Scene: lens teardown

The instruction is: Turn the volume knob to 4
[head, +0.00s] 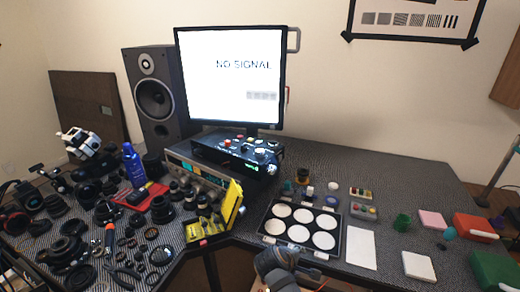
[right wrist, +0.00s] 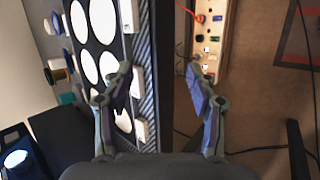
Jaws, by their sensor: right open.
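A black box (head: 236,155) with several small knobs on top and a small green lit display stands under the monitor. Its knobs are too small to tell which is the volume knob or to read any number. My right gripper (head: 285,274) is low at the front edge of the table, well apart from the box. In the right wrist view its two fingers (right wrist: 160,80) are spread with nothing between them, over the table edge beside the tray of white discs. My left gripper is not in view.
The monitor (head: 232,75) reads NO SIGNAL. The black tray of white discs (head: 341,233) lies at the front. A yellow case (head: 230,205) stands open left of it. Many lens parts crowd the left; a white sheet (head: 361,247) lies right. The back right is clear.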

